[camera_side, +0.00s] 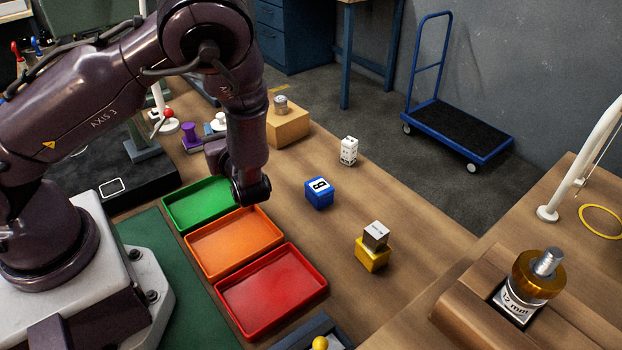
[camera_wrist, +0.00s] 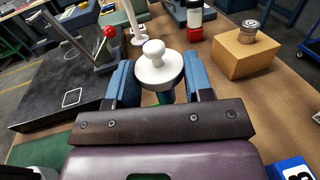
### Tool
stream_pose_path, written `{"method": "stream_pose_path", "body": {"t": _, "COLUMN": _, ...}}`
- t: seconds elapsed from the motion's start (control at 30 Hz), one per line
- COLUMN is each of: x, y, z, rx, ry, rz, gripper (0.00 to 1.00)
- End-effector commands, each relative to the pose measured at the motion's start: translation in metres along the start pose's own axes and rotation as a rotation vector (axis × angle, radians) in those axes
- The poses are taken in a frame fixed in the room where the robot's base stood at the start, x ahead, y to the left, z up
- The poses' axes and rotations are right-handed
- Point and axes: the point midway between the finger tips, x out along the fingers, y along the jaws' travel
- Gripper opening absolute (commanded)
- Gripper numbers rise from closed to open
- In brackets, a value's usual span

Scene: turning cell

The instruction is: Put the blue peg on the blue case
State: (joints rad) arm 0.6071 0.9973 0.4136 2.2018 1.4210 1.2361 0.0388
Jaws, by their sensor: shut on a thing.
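A white peg (camera_wrist: 157,68) with a round knob and a wide flange sits between the blue finger pads of my gripper (camera_wrist: 163,82) in the wrist view, and my gripper is shut on it. In the side view the white peg (camera_side: 217,124) shows only partly beside my arm. The blue case (camera_side: 319,194), marked with a B on white, stands on the wooden bench, apart from my gripper. Its corner shows at lower right in the wrist view (camera_wrist: 291,170). I see no clearly blue peg.
Green (camera_side: 200,203), orange (camera_side: 234,244) and red (camera_side: 272,288) trays lie in front of my arm. A white block (camera_side: 348,151) and a yellow case (camera_side: 371,256) with a metal cube (camera_side: 376,234) flank the blue case. A wooden box (camera_side: 288,128) bears a metal part.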

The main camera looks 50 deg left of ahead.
Motion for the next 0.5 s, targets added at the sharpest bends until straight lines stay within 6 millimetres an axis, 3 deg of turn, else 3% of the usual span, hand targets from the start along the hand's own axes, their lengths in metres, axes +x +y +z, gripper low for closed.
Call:
{"method": "stream_pose_path", "body": {"t": 0.1, "x": -0.024, "y": -0.053, "z": 0.000, "rx": -0.005, "ry": -0.004, "rz": -0.241, "gripper": 0.18}}
{"method": "stream_pose_path", "body": {"t": 0.23, "x": -0.054, "y": -0.103, "z": 0.002, "rx": -0.007, "ry": -0.007, "rz": -0.480, "gripper": 0.18}}
{"method": "stream_pose_path", "body": {"t": 0.4, "x": -0.082, "y": -0.143, "z": 0.002, "rx": -0.006, "ry": -0.005, "rz": -0.687, "gripper": 0.18}}
{"method": "stream_pose_path", "body": {"t": 0.5, "x": -0.088, "y": -0.152, "z": 0.000, "rx": -0.005, "ry": 0.000, "rz": -0.741, "gripper": 0.18}}
